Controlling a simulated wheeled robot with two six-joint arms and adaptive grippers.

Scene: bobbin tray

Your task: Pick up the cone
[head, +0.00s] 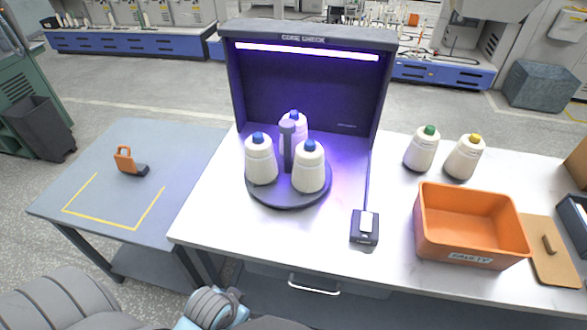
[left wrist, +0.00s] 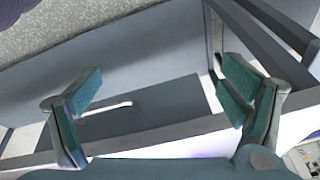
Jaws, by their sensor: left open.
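Three white yarn cones with blue tops stand upright on a dark round turntable (head: 288,203) around a grey centre post, inside the dark booth. One cone is at the left (head: 261,163), one at the right (head: 308,170), and one behind (head: 299,127), partly hidden by the post. Two more cones stand on the right of the table, one with a green top (head: 421,153) and one with a yellow top (head: 464,160). My left gripper (left wrist: 165,100) is open and empty in the left wrist view, near the table's front edge, with no cone between its fingers. My right gripper is not visible.
An orange bin (head: 470,245) sits at the right front, beside a tan board (head: 551,250). A black switch box (head: 364,228) stands right of the turntable. A grey side table (head: 100,185) at left holds an orange-handled tool (head: 130,162). White tabletop before the turntable is clear.

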